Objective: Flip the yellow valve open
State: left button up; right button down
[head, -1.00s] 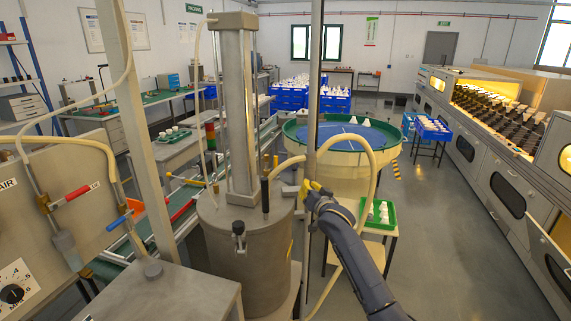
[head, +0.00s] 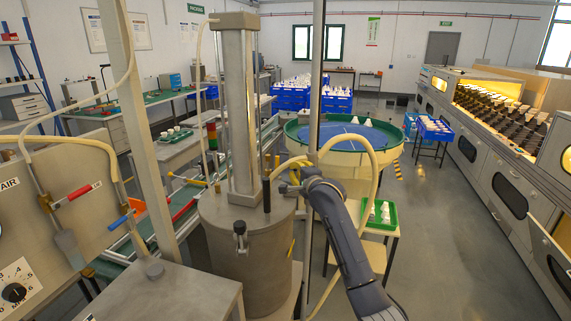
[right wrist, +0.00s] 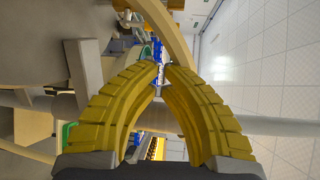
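My right gripper (head: 292,182) is beside the upper right side of the grey steel tank, close to a grey fitting (head: 285,189) near the pale hose. Its yellow fingers arch inward in the right wrist view (right wrist: 161,70), with tips almost together and nothing clearly held. A grey block (right wrist: 84,72) shows left of the fingers there. A thin yellow strip (head: 291,247) lies on the tank's right side, and a yellow lever (head: 188,180) is left of the tank. I cannot tell which is the valve handle. My left gripper is out of view.
The steel tank (head: 245,255) carries a tall column. A pale hose (head: 372,165) loops over my right arm's area, and a thin upright pole (head: 315,110) stands close by. A green tray (head: 380,214) is on a stand at right.

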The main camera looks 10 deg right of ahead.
aim_at(277, 163)
jog(key=w+f, duration=0.1)
jog(key=w, duration=0.8)
jog(key=shift+a, duration=0.45)
jog(key=shift+w, duration=0.1)
jog(key=shift+a, duration=0.1)
